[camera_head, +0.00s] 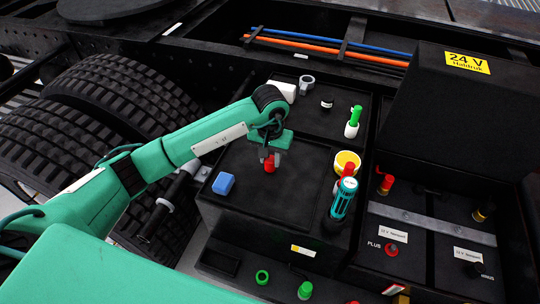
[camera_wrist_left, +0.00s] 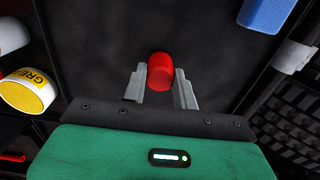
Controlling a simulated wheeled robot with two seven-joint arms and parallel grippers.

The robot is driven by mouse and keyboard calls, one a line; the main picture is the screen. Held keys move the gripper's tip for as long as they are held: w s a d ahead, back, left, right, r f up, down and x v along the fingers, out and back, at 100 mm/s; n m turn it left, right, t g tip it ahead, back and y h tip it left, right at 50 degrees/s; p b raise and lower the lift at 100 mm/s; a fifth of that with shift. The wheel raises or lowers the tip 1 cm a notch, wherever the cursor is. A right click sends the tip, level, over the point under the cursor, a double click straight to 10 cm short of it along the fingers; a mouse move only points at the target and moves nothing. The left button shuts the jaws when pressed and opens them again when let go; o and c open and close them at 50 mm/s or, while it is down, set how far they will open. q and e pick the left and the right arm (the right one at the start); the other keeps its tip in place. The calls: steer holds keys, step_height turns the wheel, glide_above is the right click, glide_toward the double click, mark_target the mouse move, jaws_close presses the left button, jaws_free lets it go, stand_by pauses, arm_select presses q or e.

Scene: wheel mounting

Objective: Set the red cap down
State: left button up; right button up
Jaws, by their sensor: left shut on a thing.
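The red cap (camera_head: 270,167) is a small red cylinder between the fingers of my left gripper (camera_head: 269,157), low over the black box top. My left gripper is shut on it. In the left wrist view the red cap (camera_wrist_left: 160,70) sits between the two grey fingertips (camera_wrist_left: 160,82), with the dark surface beyond it. Whether the cap touches that surface I cannot tell. My right gripper is not in view.
A blue block (camera_head: 223,184) lies left of the cap. A yellow-and-white roll (camera_head: 347,160) and a teal bottle (camera_head: 343,202) stand to the right. A green-and-white bottle (camera_head: 353,122) is behind. The black top (camera_head: 290,205) around the cap is clear.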

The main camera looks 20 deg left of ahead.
arm_select(q)
steer(key=shift+f, duration=0.35)
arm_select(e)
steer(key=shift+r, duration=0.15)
arm_select(q)
steer(key=shift+f, duration=0.1)
steer(key=shift+f+b, duration=0.15)
steer(key=shift+b, duration=0.15)
steer(key=o, duration=0.9)
steer(key=shift+c, duration=0.2)
steer(key=shift+o, duration=1.1)
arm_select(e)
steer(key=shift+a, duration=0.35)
